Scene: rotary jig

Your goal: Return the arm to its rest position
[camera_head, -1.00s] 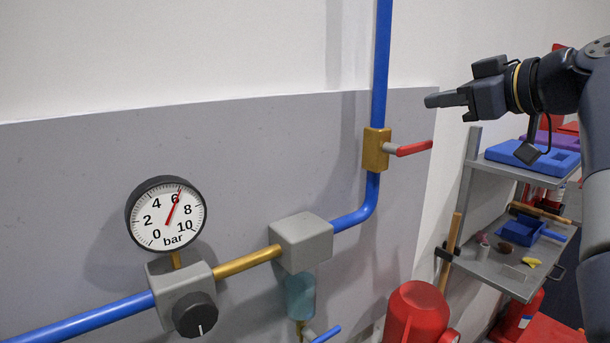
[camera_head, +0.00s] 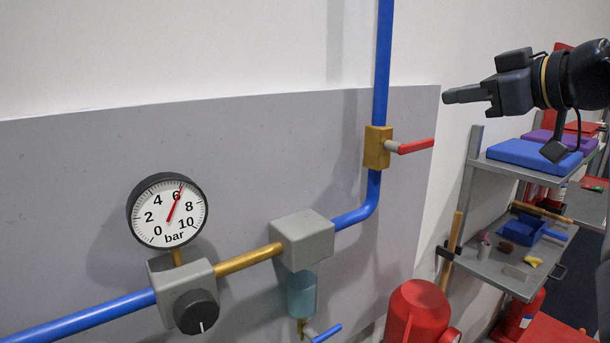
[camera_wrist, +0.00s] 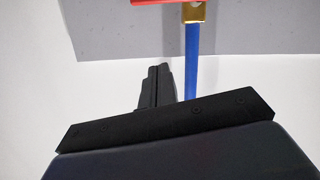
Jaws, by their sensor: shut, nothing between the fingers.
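My gripper (camera_head: 462,95) is at the upper right of the head view, in the air to the right of the vertical blue pipe and above the red-handled valve (camera_head: 378,148). It points left and is shut with nothing held. In the wrist view my gripper (camera_wrist: 158,72) shows its dark fingers together against the pale wall. The valve's red handle (camera_head: 415,146) points to the right, across the pipe. Part of it shows at the top of the wrist view (camera_wrist: 155,2). My gripper is apart from both valve and pipe.
A gauge (camera_head: 168,210) reads about 6 bar above a regulator knob (camera_head: 196,311). A grey block (camera_head: 303,239) sits on the pipe. A grey shelf (camera_head: 480,268) with a blue bin and small items stands at right. A red extinguisher-like object (camera_head: 418,310) is at the bottom.

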